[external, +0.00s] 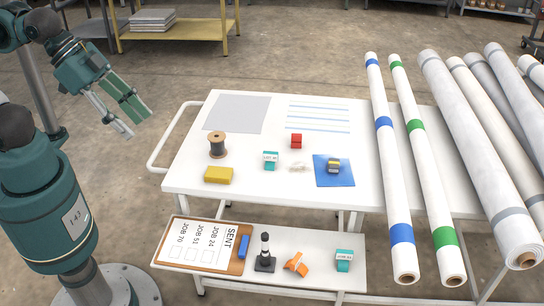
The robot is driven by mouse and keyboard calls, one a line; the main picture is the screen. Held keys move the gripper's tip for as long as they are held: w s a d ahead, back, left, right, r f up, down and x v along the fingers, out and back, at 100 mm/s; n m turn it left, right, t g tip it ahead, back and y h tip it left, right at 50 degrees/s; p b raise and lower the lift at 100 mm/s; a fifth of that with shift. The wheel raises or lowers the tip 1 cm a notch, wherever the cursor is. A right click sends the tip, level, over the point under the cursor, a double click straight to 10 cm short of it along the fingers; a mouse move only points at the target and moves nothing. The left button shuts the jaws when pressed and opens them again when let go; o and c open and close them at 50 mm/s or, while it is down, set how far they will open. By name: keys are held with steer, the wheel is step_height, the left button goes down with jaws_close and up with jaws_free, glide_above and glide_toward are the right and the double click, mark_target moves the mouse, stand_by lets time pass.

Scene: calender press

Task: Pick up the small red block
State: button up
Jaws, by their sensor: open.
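The small red block (296,141) sits on the white table top, near its middle, below the striped sheet. It stands clear of the things around it. My gripper (133,122) is at the upper left, off the table's left side and above the floor. Its two fingers are apart with nothing between them. My gripper is well to the left of the red block.
Near the block are a teal tagged block (270,160), a small pale heap (299,167) and a blue square (327,178) bearing a yellow-grey item. A thread spool (217,145) and yellow block (218,175) stand left. Long rolls (385,150) cover the right side.

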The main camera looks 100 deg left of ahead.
steer(key=shift+w, duration=0.1)
steer(key=w+a+r+m+g, duration=0.1)
steer(key=w+a+r+m, duration=0.15)
steer(key=w, duration=0.35)
steer(key=w+a+r+m+g, duration=0.1)
steer(key=w+a+m, duration=0.1)
steer(key=w+a, duration=0.3)
steer(key=m+g, duration=0.5)
steer(key=m, duration=0.7)
glide_above(297, 134)
steer(key=f, duration=2.8)
steer(key=shift+d+f, duration=0.3)
steer(key=shift+d, duration=0.1)
steer(key=shift+a+f+m, duration=0.25)
steer(key=shift+a+f, duration=0.05)
steer(key=shift+f, duration=0.15)
